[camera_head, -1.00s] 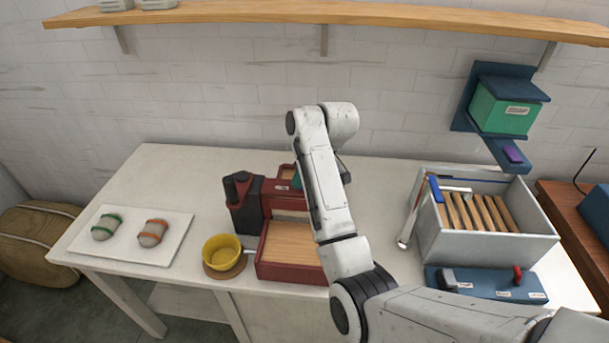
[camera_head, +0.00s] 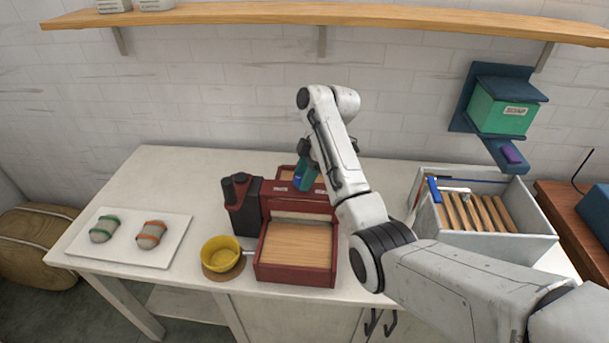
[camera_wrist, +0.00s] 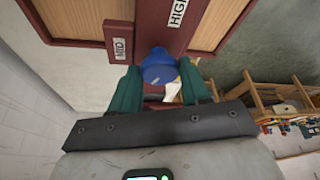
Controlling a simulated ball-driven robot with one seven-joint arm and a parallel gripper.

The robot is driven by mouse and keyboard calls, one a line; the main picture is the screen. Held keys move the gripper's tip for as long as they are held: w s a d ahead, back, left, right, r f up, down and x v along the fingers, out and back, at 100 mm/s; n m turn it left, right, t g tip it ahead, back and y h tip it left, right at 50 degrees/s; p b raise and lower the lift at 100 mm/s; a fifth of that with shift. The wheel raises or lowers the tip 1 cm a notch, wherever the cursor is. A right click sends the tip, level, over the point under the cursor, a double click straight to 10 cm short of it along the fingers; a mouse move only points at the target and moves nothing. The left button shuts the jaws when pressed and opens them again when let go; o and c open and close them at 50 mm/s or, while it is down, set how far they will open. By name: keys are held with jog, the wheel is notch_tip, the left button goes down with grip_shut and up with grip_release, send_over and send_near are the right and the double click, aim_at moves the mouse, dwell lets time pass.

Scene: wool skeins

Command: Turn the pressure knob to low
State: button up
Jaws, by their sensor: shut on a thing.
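The pressure knob (camera_wrist: 158,68) is blue and sits on the dark red frame of the press (camera_head: 297,272). In the wrist view, labels MID (camera_wrist: 120,48) and HIGH (camera_wrist: 178,12) show on the frame near the knob. A low mark is not visible. My gripper (camera_wrist: 162,82) has green fingers, one on each side of the knob, and is shut on it. In the head view, my gripper (camera_head: 306,176) reaches down to the press's crossbar; the knob is partly hidden by the fingers. Which mark the knob points to cannot be told.
A dark canister (camera_head: 243,206) stands against the press's left side, with a yellow cup (camera_head: 221,253) in front. A white board (camera_head: 130,250) with two banded skeins lies left. A grey crate (camera_head: 490,245) with wooden slats is at right. The table's back middle is clear.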

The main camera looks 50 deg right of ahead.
jog(key=n+g, duration=0.1)
jog(key=n, duration=0.3)
jog(key=shift+w+d+n+g+y, duration=0.1)
jog(key=shift+w+n+g+y, duration=0.1)
jog(key=shift+n+g+y, duration=0.15)
dwell(0.4)
jog(key=o, duration=1)
jog(key=shift+o, duration=0.2)
jog(key=shift+v, duration=1.5)
jog(key=v, duration=0.7)
jog(key=shift+r, duration=0.4)
jog(key=shift+w, duration=0.1)
